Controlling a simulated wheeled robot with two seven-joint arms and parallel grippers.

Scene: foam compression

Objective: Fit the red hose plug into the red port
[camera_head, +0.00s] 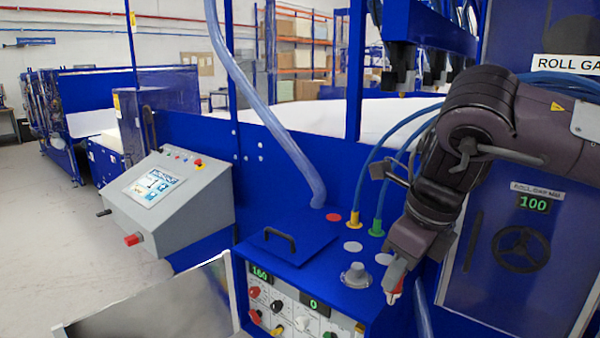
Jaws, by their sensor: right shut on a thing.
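The red port (333,216) shows as a flat red disc on top of the blue cabinet, left of the yellow plug. My right gripper (396,280) is in front of the cabinet's right side, pointing down, below and to the right of the red port. It is shut on the red hose plug (392,297), of which only a small red bit shows at the fingertips. The rest of the plug is hidden by the fingers. A clear hose (423,312) hangs just right of the gripper; I cannot tell whether it joins the plug. My left gripper is out of view.
A yellow plug (355,221) and a green plug (377,228) with blue hoses stand beside the red port. Pale discs (353,246), a grey knob (356,276) and a black handle (281,238) share the cabinet top. A thick clear hose (285,140) descends behind the red port.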

